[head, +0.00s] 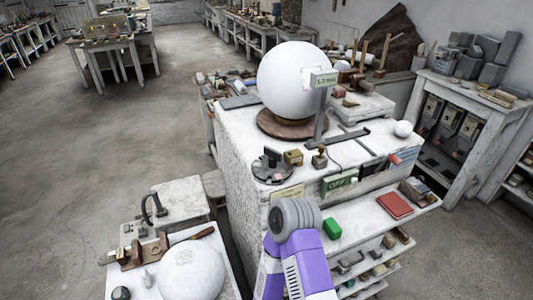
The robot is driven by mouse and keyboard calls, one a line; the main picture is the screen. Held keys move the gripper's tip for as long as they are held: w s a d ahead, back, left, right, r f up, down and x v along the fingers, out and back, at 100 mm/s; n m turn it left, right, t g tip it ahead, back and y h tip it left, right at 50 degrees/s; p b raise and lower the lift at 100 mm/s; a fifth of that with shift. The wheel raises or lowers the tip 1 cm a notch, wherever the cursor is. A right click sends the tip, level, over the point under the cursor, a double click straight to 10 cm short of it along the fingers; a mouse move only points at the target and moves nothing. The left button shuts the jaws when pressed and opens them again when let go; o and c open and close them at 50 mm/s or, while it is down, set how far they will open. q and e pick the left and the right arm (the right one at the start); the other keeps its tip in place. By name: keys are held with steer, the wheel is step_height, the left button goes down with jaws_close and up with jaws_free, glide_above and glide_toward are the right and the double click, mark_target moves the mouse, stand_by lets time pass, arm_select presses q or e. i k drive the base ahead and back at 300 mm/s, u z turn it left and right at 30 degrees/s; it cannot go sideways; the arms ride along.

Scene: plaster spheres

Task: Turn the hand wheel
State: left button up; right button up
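A dark, round, wheel-like piece (272,168) lies on the near left corner of the white bench top in the head view. It has a small upright block on it and looks like the hand wheel, though it is too small to be sure. One of my arms, purple with a grey joint, rises from the bottom middle in front of the bench, below and right of this piece and apart from it in the picture. I see no fingertips of either gripper.
A small brass block (293,157) is right of the wheel. A lower table with a white dome (191,271) stands left. Floor is clear at left.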

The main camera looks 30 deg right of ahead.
mark_target(272, 165)
steer(key=u, duration=0.9)
steer(key=k, duration=1.15)
steer(key=z, duration=1.3)
steer(key=i, duration=0.4)
steer(key=u, duration=0.05)
